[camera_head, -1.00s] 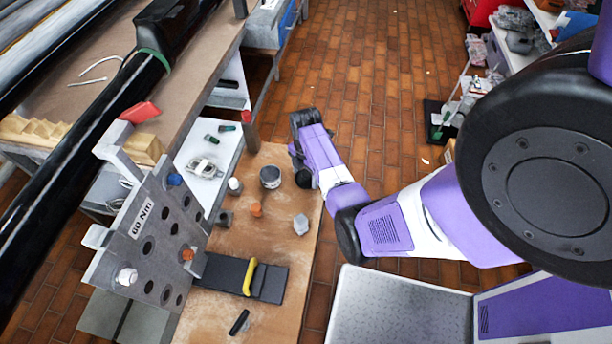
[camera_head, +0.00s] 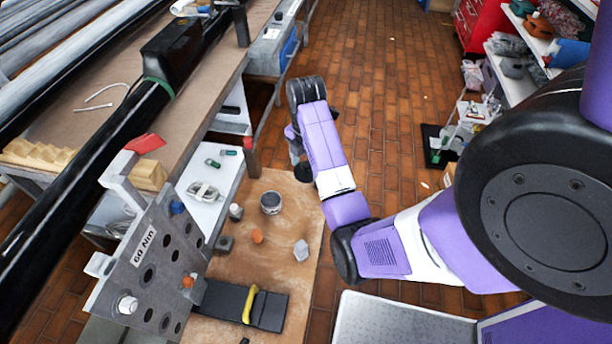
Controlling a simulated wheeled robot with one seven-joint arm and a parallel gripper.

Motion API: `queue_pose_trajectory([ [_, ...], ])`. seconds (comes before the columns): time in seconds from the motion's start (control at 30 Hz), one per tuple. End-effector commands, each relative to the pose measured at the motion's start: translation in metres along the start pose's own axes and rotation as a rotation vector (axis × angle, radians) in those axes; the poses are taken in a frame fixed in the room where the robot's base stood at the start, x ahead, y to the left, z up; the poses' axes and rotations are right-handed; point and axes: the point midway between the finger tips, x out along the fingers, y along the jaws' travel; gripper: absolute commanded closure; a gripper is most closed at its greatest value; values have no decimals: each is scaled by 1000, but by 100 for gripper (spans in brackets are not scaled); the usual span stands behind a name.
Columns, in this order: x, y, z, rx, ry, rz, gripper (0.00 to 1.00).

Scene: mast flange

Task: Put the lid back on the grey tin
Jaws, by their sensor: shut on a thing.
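The grey tin (camera_head: 271,208) stands upright on the brown board, a short round can with a pale rim and a dark top that looks open. My gripper (camera_head: 301,168) is up and to the right of the tin in the head view, pointing down and partly hidden by my purple wrist. It is shut on a dark, round, flat thing, seemingly the lid (camera_head: 304,174), held apart from the tin. The fingers are small and dark here, so the exact grip is unclear.
On the board (camera_head: 285,208) stand an orange piece (camera_head: 258,236), a grey faceted block (camera_head: 301,250), a dark cube (camera_head: 225,243) and a white-topped piece (camera_head: 235,212). A perforated grey plate (camera_head: 160,262) rises at left. A black pad with a yellow strip (camera_head: 250,303) lies in front.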

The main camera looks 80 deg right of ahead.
Motion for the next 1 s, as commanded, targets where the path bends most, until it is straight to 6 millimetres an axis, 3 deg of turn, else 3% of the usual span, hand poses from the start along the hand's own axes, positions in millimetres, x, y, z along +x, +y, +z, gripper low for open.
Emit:
queue_pose_trajectory([
  [0.03,-11,0,0,0,0,1,68],
  [0.1,-15,0,0,0,0,1,68],
  [0.57,-21,6,-8,-20,0,2,68],
  [1.0,-15,31,-44,-80,0,0,68],
])
